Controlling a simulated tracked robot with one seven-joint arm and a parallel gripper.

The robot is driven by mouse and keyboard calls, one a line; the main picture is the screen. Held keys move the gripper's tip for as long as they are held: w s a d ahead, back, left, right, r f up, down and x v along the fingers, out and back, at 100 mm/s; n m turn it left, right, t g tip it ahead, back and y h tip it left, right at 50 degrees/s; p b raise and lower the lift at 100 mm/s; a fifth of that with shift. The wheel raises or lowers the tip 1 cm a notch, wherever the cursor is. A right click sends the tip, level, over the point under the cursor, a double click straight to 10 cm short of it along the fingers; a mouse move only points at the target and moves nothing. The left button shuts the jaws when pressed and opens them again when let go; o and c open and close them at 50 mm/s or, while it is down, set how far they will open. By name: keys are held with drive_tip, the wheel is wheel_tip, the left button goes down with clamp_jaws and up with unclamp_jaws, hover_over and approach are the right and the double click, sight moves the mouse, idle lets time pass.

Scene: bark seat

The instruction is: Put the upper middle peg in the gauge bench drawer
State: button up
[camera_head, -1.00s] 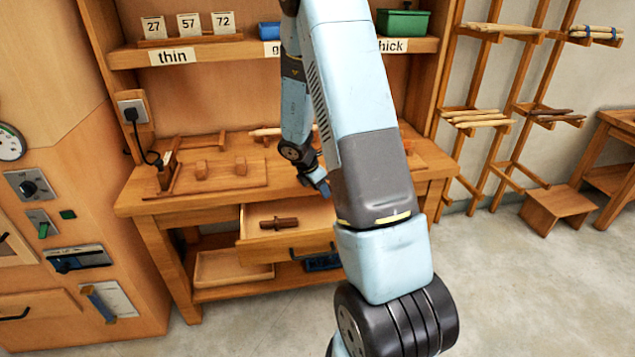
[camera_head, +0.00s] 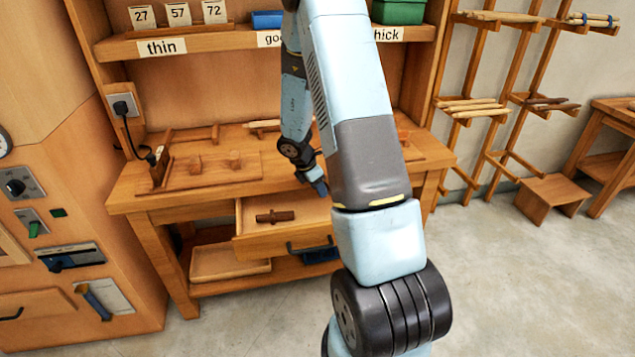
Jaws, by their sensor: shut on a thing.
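The gauge bench (camera_head: 130,200) stands ahead with its drawer (camera_head: 262,245) pulled open. A short dark brown peg with a thicker middle (camera_head: 275,216) lies in the drawer. My gripper (camera_head: 319,186) is small in the view, at the bench's front edge above the right part of the drawer, and partly hidden by my own arm. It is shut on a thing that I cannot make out. A pale rod (camera_head: 264,124) lies at the back of the bench top, its right end behind my arm. I cannot tell which thing is the upper middle peg.
Small wooden blocks on a board (camera_head: 215,172) sit on the bench top. Above is a shelf with number cards (camera_head: 178,14), a blue bin (camera_head: 267,19) and a green bin (camera_head: 398,11). Racks with rods (camera_head: 470,106) and a step (camera_head: 552,196) stand right. The floor in front is clear.

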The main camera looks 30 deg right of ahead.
drive_tip(key=shift+f, duration=2.35)
drive_tip(key=o, duration=1.2)
drive_tip(key=shift+o, duration=0.2)
